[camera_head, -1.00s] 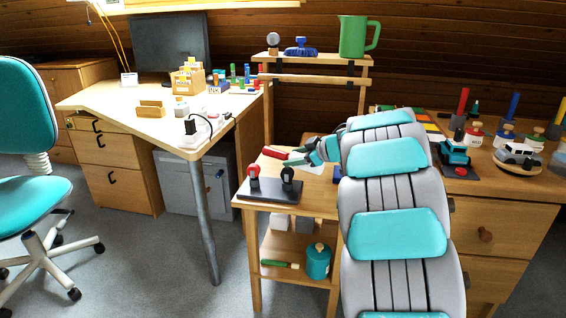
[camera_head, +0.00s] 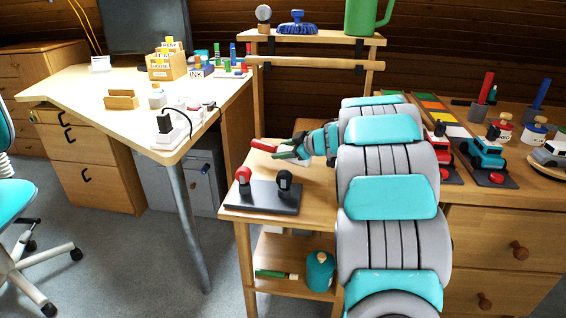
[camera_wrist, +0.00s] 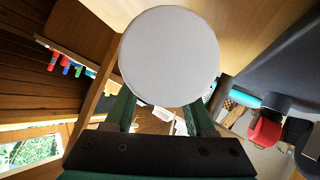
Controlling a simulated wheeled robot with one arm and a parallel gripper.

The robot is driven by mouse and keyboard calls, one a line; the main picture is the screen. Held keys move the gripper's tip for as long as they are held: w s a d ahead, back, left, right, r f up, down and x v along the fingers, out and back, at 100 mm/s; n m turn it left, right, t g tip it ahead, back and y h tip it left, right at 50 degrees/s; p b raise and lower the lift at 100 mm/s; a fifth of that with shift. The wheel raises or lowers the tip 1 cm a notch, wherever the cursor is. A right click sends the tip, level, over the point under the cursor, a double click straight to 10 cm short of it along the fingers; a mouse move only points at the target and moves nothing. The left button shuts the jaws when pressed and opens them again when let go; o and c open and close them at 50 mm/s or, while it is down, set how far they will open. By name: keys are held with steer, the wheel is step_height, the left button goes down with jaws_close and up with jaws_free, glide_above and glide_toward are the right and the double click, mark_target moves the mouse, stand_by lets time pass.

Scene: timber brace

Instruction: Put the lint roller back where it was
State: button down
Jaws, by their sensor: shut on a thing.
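My gripper (camera_head: 292,153) is at the end of my arm, over the back part of the small wooden side table (camera_head: 315,184). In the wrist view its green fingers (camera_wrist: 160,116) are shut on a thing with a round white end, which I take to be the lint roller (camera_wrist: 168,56). The white end faces the wrist camera and hides what lies behind it. In the head view a red piece (camera_head: 263,145) sticks out left of the fingers, probably its handle. Whether it touches the table I cannot tell.
A dark stand with a red and a black knob (camera_head: 262,197) sits at the table's front. A rear shelf above holds a green jug (camera_head: 362,16) and a blue brush (camera_head: 297,24). The desk (camera_head: 90,82) is left; a drawer bench (camera_head: 500,218) with toys is right.

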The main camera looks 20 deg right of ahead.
steer(key=shift+f+b, duration=0.35)
steer(key=shift+f, duration=1.5)
steer(key=shift+c, duration=1.2)
jaws_free()
steer(key=shift+f, duration=0.15)
steer(key=shift+s+d+r, duration=0.1)
steer(key=shift+s+r, duration=0.05)
steer(key=shift+r, duration=0.1)
steer(key=v, duration=1.1)
steer(key=shift+s+d+p, duration=0.1)
steer(key=shift+s+p, duration=0.2)
steer(key=shift+p, duration=0.05)
